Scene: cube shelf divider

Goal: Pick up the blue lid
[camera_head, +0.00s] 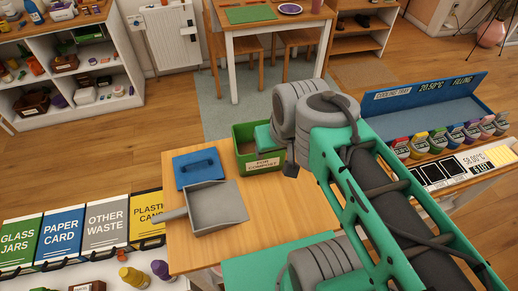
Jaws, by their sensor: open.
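The blue lid (198,168) is a flat square plate with a raised handle on top. It lies on the wooden table near its far left corner, in the head view. The green food compost bin (262,163) stands to its right, with no lid on its top. The end of my arm, with my gripper (291,170), is right of the lid and in front of the bin's right side. Only a small dark part shows below the grey wrist joints; the fingers are not clear. My gripper is apart from the lid and open.
A grey dustpan (214,208) lies close in front of the lid, its handle pointing left. Labelled bins (60,232) line the left side. A blue cooling tray (425,105) and several coloured bottles stand at the right. Bare wood (270,207) lies right of the dustpan.

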